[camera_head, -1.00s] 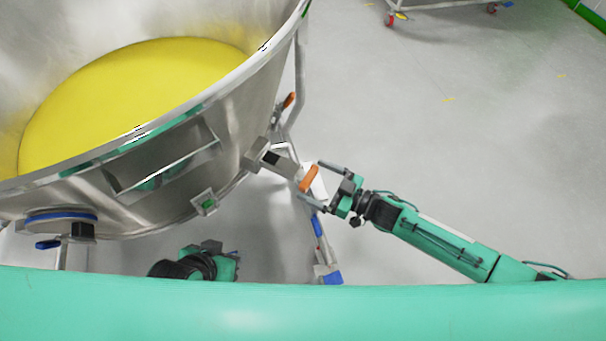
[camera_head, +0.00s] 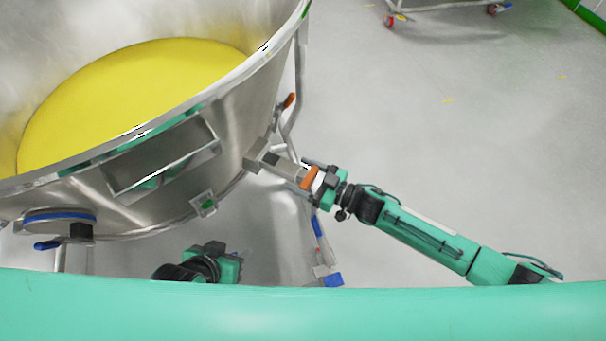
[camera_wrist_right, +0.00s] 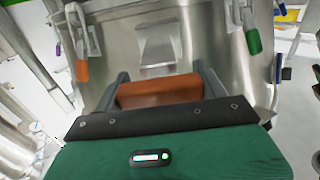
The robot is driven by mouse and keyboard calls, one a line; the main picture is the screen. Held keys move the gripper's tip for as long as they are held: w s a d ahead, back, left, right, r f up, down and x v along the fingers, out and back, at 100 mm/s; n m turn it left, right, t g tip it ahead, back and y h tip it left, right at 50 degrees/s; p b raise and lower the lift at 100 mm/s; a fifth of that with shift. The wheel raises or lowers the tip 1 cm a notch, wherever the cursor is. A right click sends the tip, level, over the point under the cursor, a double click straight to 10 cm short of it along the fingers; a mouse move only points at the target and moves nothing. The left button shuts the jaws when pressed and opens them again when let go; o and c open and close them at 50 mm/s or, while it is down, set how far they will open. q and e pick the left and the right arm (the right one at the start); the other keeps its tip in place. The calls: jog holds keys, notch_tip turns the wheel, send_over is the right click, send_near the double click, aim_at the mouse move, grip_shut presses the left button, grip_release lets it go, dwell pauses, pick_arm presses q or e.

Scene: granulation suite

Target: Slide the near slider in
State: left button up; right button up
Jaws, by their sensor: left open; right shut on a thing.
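The near slider is a metal bar (camera_head: 285,167) with an orange end grip (camera_head: 309,178), standing out from the right side of the steel bowl. My right gripper (camera_head: 312,179) is at the orange grip, with its fingers on either side of it. In the right wrist view the orange grip (camera_wrist_right: 160,91) lies between the two dark fingers, and the gripper (camera_wrist_right: 160,88) is shut on it. The metal bar beyond it runs toward the bowl wall. My left gripper (camera_head: 232,264) is low beneath the bowl; its fingertips are hard to make out.
The large steel bowl (camera_head: 240,115) holds yellow material (camera_head: 120,90). Another orange handle (camera_head: 289,100) sits farther back by the bowl's frame. A blue-footed stand leg (camera_head: 332,280) is below my right gripper. Grey floor (camera_head: 450,130) is clear at the right.

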aim_at(293, 171)
jog(key=x, duration=0.4)
jog(key=shift+w+a, duration=0.2)
jog(key=shift+a, duration=0.15)
jog(key=o, duration=1.4)
jog(key=shift+c, duration=0.2)
pick_arm(q)
jog(key=shift+w+d, duration=0.15)
jog(key=shift+d, duration=0.05)
jog(key=shift+a, duration=0.1)
pick_arm(e)
jog(key=shift+s+d, duration=0.1)
jog(key=shift+d, duration=0.05)
pick_arm(q)
jog(key=shift+s+a+r+g+y+p, duration=0.2)
jog(key=shift+s+a+g+p, duration=0.2)
jog(key=shift+a, duration=0.25)
jog(key=shift+s+a+r+g+y+p, duration=0.2)
jog(key=shift+s+a+g, duration=0.1)
jog(key=shift+s+a, duration=0.25)
pick_arm(e)
jog(key=v, duration=1.3)
jog(key=shift+s+d, duration=0.1)
jog(key=shift+d, duration=0.15)
